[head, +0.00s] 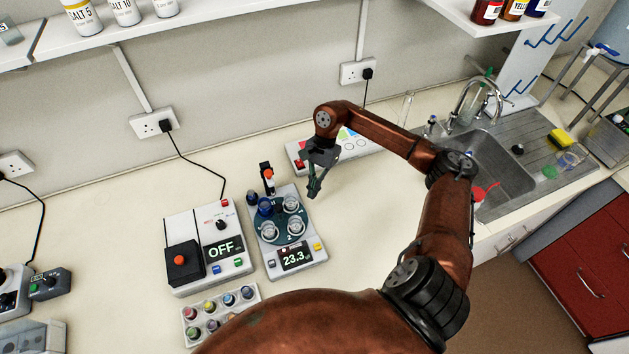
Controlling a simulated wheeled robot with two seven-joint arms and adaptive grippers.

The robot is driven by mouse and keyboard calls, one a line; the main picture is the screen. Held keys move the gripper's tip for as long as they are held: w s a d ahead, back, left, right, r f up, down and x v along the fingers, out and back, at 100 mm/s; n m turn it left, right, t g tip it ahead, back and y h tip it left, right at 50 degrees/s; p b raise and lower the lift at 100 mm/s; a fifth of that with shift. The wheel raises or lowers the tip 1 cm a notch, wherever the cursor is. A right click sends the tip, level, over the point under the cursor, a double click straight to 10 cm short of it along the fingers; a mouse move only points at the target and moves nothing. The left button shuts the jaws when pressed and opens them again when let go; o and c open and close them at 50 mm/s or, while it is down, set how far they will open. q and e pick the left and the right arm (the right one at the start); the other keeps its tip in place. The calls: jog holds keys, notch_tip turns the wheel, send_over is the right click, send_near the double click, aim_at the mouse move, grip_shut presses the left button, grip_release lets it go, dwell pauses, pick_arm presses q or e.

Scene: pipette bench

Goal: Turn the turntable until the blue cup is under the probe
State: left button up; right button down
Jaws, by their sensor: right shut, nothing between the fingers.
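The turntable (281,217) is a dark teal disc on a pale grey device with a display reading 23.3. Several cups stand on it. The blue cup (265,207) is at the disc's back left. Clear cups are at the back right (291,204), front left (268,229) and front right (296,226). The probe appears to be the black upright part with an orange piece (267,178) behind the disc; its tip is not clear. The blue cup looks close to it, but I cannot tell whether it is directly under. My right gripper (314,190) is shut and empty, pointing down, right of the disc and apart from it. My left gripper is out of view.
A box reading OFF (211,249) stands close on the left. A rack of coloured vials (220,310) is in front. A pale panel with coloured marks (350,148) lies behind my right gripper. The sink (500,165) is at the right.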

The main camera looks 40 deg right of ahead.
aim_at(305, 216)
jog(key=x, duration=0.3)
jog(key=shift+s+a+f+p, duration=0.1)
jog(key=shift+a+f+p, duration=0.1)
jog(key=shift+f+p, duration=0.1)
jog(key=a, duration=0.2)
jog(key=s+p, duration=0.1)
jog(key=shift+a+f, duration=0.35)
jog(key=shift+a, duration=0.05)
jog(key=shift+s+a, duration=0.3)
jog(key=shift+a, duration=0.2)
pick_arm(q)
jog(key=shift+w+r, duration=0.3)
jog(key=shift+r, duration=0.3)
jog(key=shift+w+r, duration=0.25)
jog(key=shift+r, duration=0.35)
pick_arm(e)
jog(key=shift+f, duration=0.1)
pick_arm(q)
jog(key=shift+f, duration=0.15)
